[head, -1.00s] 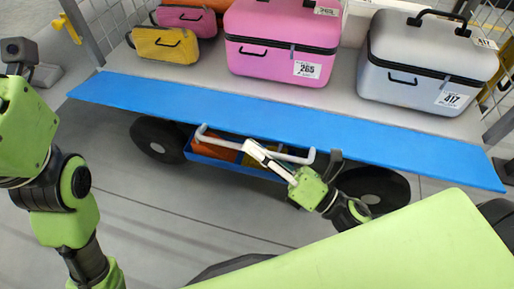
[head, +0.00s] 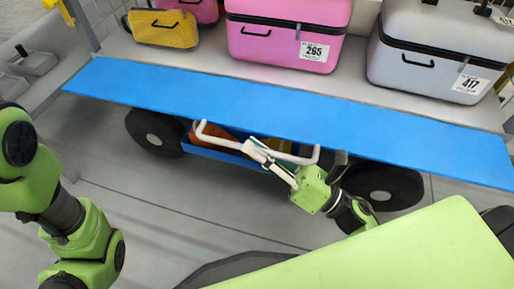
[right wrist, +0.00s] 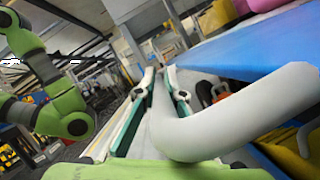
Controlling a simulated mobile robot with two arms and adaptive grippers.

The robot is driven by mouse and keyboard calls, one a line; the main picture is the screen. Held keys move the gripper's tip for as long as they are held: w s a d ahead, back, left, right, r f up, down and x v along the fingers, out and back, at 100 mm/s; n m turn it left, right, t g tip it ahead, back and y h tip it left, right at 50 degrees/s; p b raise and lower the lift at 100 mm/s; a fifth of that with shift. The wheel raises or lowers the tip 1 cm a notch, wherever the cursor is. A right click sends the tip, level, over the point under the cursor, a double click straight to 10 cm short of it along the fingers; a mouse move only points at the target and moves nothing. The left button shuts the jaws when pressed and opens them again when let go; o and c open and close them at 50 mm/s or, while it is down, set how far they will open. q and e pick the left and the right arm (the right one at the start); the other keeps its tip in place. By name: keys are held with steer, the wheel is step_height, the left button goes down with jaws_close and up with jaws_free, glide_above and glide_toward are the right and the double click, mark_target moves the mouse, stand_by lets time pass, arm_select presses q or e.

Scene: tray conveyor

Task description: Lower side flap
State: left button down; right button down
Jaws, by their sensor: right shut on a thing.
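The side flap (head: 290,110) is a long blue panel along the vehicle's near side, in the head view, sticking out below the bed. A white bar handle (head: 216,130) with bent ends hangs just under its near edge. My right gripper (head: 266,151) reaches up from the lower right and is shut on the middle of this handle. In the right wrist view, the white handle (right wrist: 240,118) runs between my right gripper's two fingers (right wrist: 160,80), with the blue flap (right wrist: 265,50) at upper right. My left arm is at the left edge of the head view; its gripper is out of view.
A pink case (head: 280,40), a grey case (head: 430,60) and a yellow case (head: 162,30) stand on the bed behind the flap. Under it are dark wheels (head: 155,130) and a blue tray (head: 203,152) with orange and yellow contents. Grey floor lies open in front.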

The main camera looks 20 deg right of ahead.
steer(key=shift+f, duration=0.2)
steer(key=c, duration=2.1)
jaws_free()
steer(key=shift+c, duration=0.2)
steer(key=shift+d, duration=0.1)
steer(key=v, duration=1.2)
